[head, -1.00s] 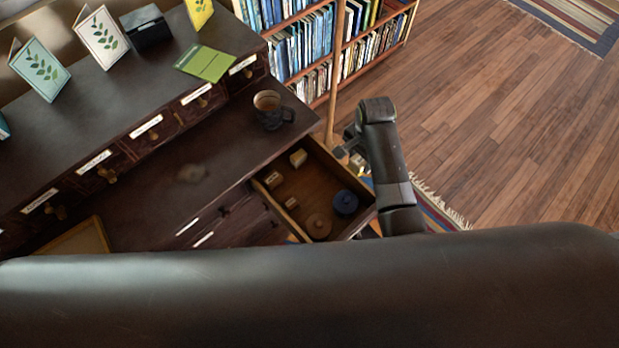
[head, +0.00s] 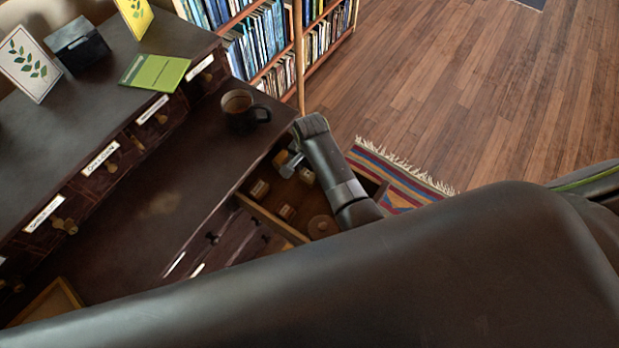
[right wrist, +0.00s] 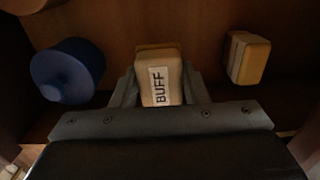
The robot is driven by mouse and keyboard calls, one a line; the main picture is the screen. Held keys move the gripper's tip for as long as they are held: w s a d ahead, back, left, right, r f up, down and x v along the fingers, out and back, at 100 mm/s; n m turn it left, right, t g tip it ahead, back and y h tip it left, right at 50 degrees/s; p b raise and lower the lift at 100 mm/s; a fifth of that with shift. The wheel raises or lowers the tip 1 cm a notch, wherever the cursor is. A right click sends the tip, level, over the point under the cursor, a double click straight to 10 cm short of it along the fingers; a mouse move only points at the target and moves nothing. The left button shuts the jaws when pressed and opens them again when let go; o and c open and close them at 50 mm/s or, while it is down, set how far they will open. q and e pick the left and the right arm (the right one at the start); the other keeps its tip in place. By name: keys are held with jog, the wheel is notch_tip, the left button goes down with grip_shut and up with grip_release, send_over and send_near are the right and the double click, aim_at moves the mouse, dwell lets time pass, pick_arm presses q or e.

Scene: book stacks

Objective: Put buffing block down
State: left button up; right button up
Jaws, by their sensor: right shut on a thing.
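The buffing block (right wrist: 160,84) is a small tan block with a white label reading "BUFF", in the right wrist view. My right gripper (right wrist: 157,88) is shut on it, a finger on each side. In the head view my right gripper (head: 291,164) is over the open wooden drawer (head: 268,222), at its back part. I cannot tell whether the block touches the drawer floor. My left gripper is not in view.
The drawer also holds a round wooden piece (head: 322,226) and small blocks (head: 286,212). A mug (head: 240,106) stands on the desk nearby.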

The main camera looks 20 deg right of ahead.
aim_at(310, 176)
notch_tip(310, 176, down, 4)
jog(key=shift+f+b, duration=0.1)
jog(key=shift+b, duration=0.3)
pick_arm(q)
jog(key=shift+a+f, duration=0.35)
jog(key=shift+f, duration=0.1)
pick_arm(e)
jog(key=o, duration=1)
jog(key=shift+r, duration=0.55)
notch_tip(310, 176, up, 11)
jog(key=shift+p, duration=1.1)
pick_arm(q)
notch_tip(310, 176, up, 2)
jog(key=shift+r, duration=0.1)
